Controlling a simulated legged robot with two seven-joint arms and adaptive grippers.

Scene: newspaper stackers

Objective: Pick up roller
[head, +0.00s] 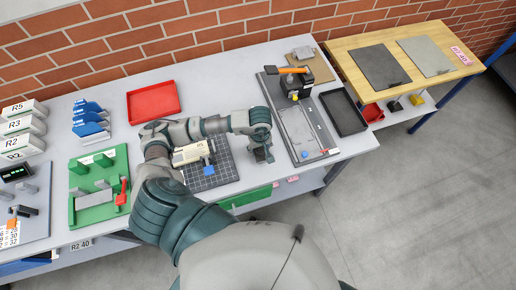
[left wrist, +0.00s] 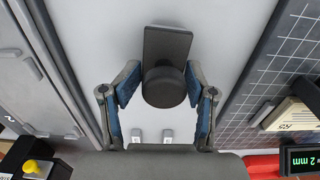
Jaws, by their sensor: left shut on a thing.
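My left gripper (head: 262,152) is over the white tabletop, between the dark gridded mat and the long grey fixture. In the left wrist view, its two blue-padded fingers (left wrist: 164,84) are on either side of a dark roller with a round end (left wrist: 166,86) and a flat dark plate (left wrist: 168,48) beyond it. The gripper is shut on this dark piece. In the head view the piece is mostly hidden by the gripper. Whether it touches the table is hard to tell. My right gripper is not in view.
The gridded mat (head: 223,168) bears a cream block and a small blue piece. The grey fixture (head: 300,130) has a black block with an orange handle (head: 293,70). A black tray (head: 343,112), red tray (head: 153,102) and green fixture (head: 98,187) stand around. A wooden table (head: 345,57) is at right.

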